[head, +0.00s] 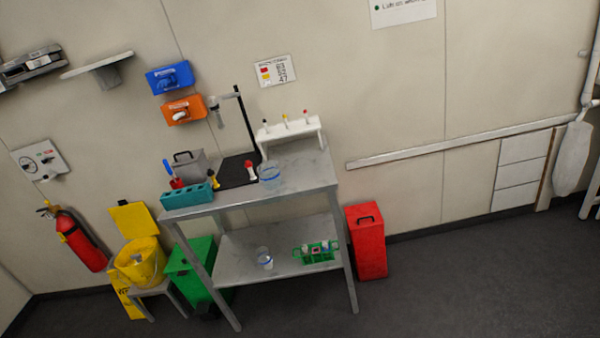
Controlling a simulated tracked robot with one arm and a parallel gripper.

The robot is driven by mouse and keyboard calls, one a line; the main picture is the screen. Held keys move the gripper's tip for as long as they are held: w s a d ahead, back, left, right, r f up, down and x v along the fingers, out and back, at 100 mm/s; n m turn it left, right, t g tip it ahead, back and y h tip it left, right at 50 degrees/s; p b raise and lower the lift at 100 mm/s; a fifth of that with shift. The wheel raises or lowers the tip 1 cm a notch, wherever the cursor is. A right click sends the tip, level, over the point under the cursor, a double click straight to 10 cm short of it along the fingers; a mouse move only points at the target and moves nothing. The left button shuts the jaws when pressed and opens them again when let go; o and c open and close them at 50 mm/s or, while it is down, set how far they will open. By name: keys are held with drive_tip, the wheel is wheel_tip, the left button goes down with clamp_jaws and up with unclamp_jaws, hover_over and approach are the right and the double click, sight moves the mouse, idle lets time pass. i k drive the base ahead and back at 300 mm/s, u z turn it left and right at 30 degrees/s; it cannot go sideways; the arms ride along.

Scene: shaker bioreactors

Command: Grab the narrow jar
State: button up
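Two clear vessels with blue markings stand on the grey metal table (310,178). One vessel (269,175) is on the table top near its front edge and looks wider. The other vessel (264,258) is on the lower shelf (236,264), left of a green rack, and looks narrower, so it may be the narrow jar. Both are small in the picture, and I cannot tell their exact shape. My gripper does not show in the head view. The table is some distance away, and the picture is tilted.
A green rack (316,252) shares the lower shelf. A teal block (187,196), a stand (246,125) and a white rack (290,134) are on top. A red bin (366,242) stands right, green (197,268) and yellow (140,262) bins left. Floor (470,285) at right is clear.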

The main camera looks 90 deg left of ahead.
sight(264, 254)
drive_tip(key=u, duration=2.85)
drive_tip(key=k, duration=0.85)
drive_tip(key=i, duration=0.85)
drive_tip(key=z, duration=0.1)
